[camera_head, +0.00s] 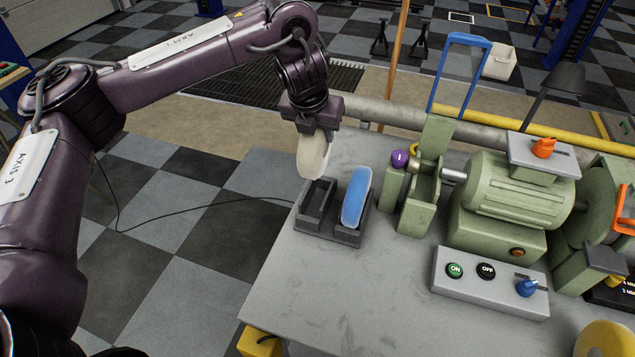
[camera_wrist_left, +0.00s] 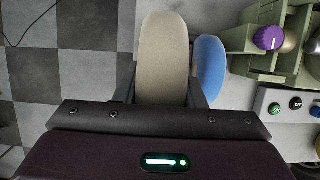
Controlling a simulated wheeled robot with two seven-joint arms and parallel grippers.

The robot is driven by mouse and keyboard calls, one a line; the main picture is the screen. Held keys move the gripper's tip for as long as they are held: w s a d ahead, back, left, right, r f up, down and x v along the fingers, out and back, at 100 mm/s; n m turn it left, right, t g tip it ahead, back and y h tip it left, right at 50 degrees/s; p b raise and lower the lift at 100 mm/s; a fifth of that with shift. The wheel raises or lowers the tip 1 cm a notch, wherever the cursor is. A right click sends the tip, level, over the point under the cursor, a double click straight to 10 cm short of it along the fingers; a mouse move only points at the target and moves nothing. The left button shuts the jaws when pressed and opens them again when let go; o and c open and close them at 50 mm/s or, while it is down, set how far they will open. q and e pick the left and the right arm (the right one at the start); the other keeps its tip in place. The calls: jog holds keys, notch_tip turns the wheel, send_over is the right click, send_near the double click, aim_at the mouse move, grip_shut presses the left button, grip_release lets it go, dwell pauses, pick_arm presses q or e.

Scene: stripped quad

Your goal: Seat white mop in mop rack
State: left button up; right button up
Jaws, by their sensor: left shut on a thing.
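The white mop (camera_head: 312,156), a cream disc-like pad, is held on edge in my left gripper (camera_head: 313,122), which is shut on it. It also shows in the left wrist view (camera_wrist_left: 163,60). The mop is above the left, empty slot of the dark grey mop rack (camera_head: 335,235). Its lower edge is near the slot's back end; I cannot tell whether it touches the rack. A blue mop (camera_head: 356,197) stands in the rack's right slot, close beside, and shows behind the white one in the left wrist view (camera_wrist_left: 209,68). My right gripper is not in view.
A green bench grinder (camera_head: 510,190) with a purple knob (camera_head: 399,158) stands right of the rack. A grey control box (camera_head: 490,282) sits in front of it. The grey table (camera_head: 330,300) is clear in front of the rack, and its left edge is near the rack.

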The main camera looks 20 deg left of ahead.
aim_at(309, 154)
pick_arm(q)
notch_tip(309, 154, down, 10)
jog(key=b, duration=0.2)
jog(key=shift+b, duration=0.35)
notch_tip(309, 154, down, 4)
jog(key=shift+w+r+b, duration=0.1)
jog(key=shift+r+b, duration=0.15)
jog(key=shift+b, duration=0.5)
jog(key=o, duration=1.1)
jog(key=p+v, duration=0.4)
jog(key=v, duration=0.6)
jog(key=shift+r, duration=0.3)
jog(key=shift+s+r+p, duration=0.35)
jog(key=shift+s+r, duration=0.2)
jog(key=shift+r, duration=0.1)
jog(key=shift+f, duration=0.1)
